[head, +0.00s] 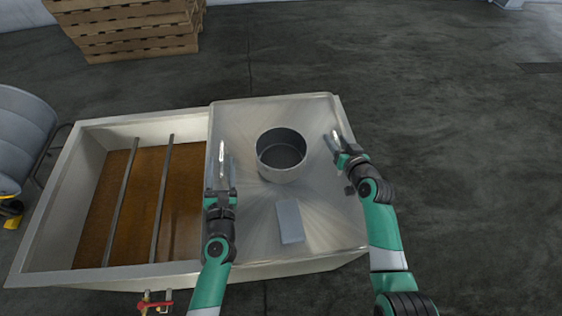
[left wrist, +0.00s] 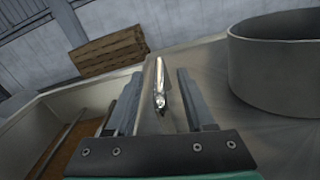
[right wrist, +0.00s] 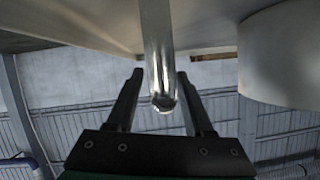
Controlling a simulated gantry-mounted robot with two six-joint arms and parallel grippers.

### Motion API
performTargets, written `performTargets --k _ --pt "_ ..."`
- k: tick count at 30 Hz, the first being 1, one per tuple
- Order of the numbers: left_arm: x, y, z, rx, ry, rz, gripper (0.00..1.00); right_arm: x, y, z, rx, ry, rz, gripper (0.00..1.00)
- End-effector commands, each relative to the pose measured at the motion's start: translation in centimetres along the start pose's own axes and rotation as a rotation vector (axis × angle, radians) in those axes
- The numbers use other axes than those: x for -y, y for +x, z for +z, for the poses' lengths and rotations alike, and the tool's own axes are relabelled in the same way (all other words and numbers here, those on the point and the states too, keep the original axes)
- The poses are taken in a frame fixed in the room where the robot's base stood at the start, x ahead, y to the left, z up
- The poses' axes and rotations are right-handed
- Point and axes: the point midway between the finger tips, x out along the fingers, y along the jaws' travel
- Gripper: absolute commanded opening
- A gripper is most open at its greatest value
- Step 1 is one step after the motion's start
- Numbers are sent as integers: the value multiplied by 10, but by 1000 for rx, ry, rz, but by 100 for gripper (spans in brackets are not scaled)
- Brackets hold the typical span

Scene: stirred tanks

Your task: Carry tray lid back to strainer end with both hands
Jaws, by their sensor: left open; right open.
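The tray lid (head: 260,115) is a flat metal plate covering the right part of the tank. It has a bar handle near its left side (head: 221,160) and another near its right side (head: 339,140). My left gripper (head: 221,172) is open at the left handle; in the left wrist view the handle (left wrist: 159,85) stands between the parted fingers. My right gripper (head: 340,146) is open at the right handle; in the right wrist view that handle (right wrist: 158,55) runs between its fingers. The strainer end cannot be told apart in these views.
A round metal pot (head: 281,165) and a grey block (head: 290,221) are on the lid. The tank's open left part (head: 85,150) shows brown contents under two crossbars. A red-handled valve (head: 155,304) sits at the front.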

Motion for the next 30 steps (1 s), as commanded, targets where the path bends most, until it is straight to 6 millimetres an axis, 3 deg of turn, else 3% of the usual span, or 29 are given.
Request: performTargets --k 9,18,30 --pt "0 1 0 0 0 0 52 0 1 0 0 1 0 50" --pt "0 1 0 0 0 0 0 0 1 0 0 1 0 0" --pt "0 1 0 0 0 -1 0 0 1 0 0 1 1 0"
